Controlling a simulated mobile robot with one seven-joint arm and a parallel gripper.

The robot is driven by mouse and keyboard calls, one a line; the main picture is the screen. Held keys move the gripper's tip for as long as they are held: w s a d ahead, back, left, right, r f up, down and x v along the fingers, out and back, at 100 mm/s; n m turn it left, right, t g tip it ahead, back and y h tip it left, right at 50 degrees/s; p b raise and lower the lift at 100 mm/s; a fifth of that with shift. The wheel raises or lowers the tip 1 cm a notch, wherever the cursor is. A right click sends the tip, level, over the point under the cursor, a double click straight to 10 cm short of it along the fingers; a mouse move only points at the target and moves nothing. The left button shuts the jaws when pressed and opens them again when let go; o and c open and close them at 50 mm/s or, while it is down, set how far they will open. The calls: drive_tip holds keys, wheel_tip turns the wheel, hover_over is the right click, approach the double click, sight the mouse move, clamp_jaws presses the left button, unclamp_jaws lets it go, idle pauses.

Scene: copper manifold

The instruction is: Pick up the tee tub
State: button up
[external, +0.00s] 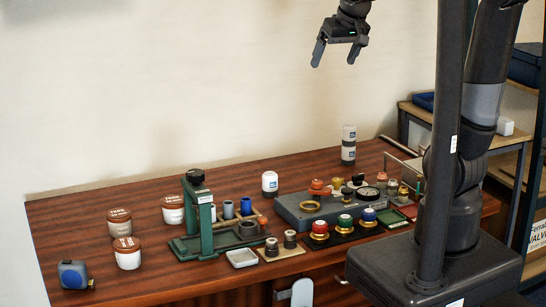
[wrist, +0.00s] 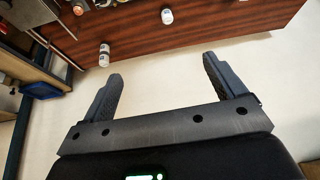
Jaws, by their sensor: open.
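Three white tubs with brown lids stand at the left of the wooden table in the external view: a back-left tub (external: 119,225), a front tub (external: 128,259) and a right tub (external: 173,215). The lettering is too small to tell surely which is the tee tub. My gripper (external: 334,63) is open and empty, high above the table's back edge, far up and to the right of the tubs. Its spread fingers also show in the wrist view (wrist: 162,67), with nothing between them. I cannot make out the tubs in the wrist view.
A green press (external: 198,215) stands right of the tubs, and a blue tape measure (external: 74,274) lies at front left. A grey case (external: 300,215) and several fittings fill the right side.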

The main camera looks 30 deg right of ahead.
drive_tip(key=w+a+f+n, duration=0.1)
drive_tip(key=w+a+f, duration=0.2)
drive_tip(key=w+a, duration=0.75)
drive_tip(key=n+g, duration=0.1)
drive_tip(key=n, duration=0.2)
approach(119, 214)
drive_tip(key=shift+y, duration=0.4)
drive_tip(key=x, duration=0.2)
drive_tip(key=d+x, duration=0.1)
drive_tip(key=x, duration=0.1)
drive_tip(key=shift+w+f, duration=0.2)
drive_tip(key=shift+f, duration=0.25)
drive_tip(key=shift+a+x, duration=0.2)
drive_tip(key=shift+x, duration=2.8)
